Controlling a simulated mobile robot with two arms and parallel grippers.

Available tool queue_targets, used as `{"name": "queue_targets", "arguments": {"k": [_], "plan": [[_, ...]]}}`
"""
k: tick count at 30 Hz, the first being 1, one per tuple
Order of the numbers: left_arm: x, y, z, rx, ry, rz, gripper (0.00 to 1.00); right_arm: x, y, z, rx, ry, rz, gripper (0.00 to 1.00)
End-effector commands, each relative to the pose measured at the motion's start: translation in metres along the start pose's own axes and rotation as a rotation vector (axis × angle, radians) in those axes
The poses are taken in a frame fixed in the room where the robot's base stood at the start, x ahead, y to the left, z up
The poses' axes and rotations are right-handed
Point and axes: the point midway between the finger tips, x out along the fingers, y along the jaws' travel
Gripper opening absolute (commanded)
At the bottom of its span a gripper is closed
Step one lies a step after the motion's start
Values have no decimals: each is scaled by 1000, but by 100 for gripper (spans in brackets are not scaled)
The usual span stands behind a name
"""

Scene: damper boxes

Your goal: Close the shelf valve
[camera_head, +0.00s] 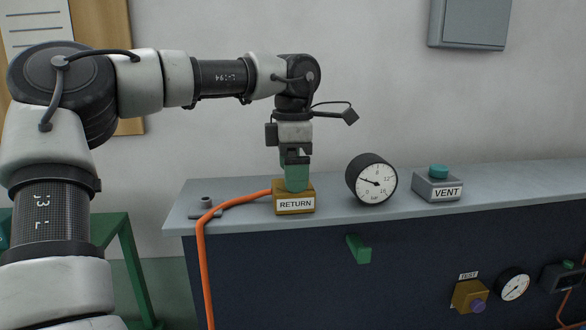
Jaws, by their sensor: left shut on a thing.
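On the grey shelf top, a yellow box labelled RETURN (294,204) carries a green upright handle (296,182). My left gripper (295,160) points straight down above this box and is shut on the green handle; the fingers hide its upper part. The box looks like the valve on the shelf, but no label says so. An orange hose (203,260) joins the box at its left side. My right gripper is not in view.
A round gauge (372,180) and a grey VENT box (438,186) with a teal button stand to the right. A small grey fitting (207,204) is to the left. A green lever (359,249) sticks out from the dark front, with a yellow TEST box (470,296) lower right.

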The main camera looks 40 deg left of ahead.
Motion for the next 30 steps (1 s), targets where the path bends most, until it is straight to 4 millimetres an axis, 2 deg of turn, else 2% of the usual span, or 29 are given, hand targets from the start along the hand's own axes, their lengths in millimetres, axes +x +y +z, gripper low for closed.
{"name": "queue_targets", "arguments": {"k": [2,3,4,14,17,22,27,30], "plan": [[-2,0,0,4,-4,3,70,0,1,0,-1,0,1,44],[-2,0,0,4,-4,3,95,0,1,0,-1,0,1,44],[-2,0,0,3,-4,3,100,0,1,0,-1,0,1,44],[-6,0,1,0,-3,4,100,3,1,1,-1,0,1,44],[-19,0,1,0,-4,6,100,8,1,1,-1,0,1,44],[-54,0,1,-1,-5,8,100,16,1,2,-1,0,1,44],[-87,0,1,0,-5,6,100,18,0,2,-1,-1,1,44],[-100,0,0,0,-5,5,100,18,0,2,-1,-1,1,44]]}}
